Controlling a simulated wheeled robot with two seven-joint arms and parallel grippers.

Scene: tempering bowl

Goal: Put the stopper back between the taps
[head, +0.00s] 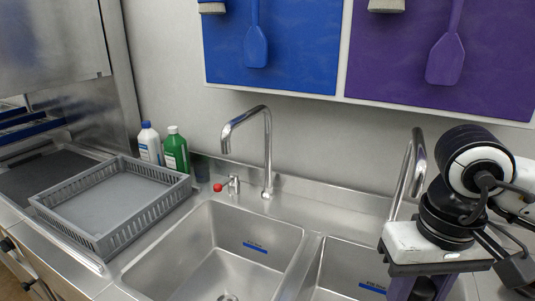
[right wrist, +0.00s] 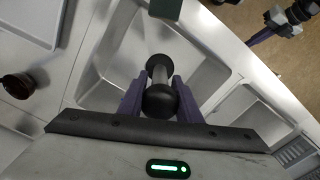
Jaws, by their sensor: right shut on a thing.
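The left tap (head: 267,150) and the right tap (head: 405,175) stand on the steel ledge behind the sinks in the head view. The bare ledge (head: 325,205) runs between them. My right gripper (right wrist: 158,84) has purple fingers shut on the stopper, with its round black knob (right wrist: 160,101) nearest the wrist camera, then a pale stem and a dark round end. The stopper appears above a basin. In the head view the right gripper is at the lower right, and the stopper cannot be made out. My left gripper (right wrist: 260,37) seems to show at the wrist view's upper right, too small to read.
The left basin (head: 205,245) and right basin (head: 345,272) are empty. A grey basket (head: 120,235) stands left, near a white bottle (head: 149,145) and a green bottle (head: 176,152). A red-knobbed fitting (head: 233,186) stands beside the left tap. A dark round object (right wrist: 18,86) shows in the wrist view.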

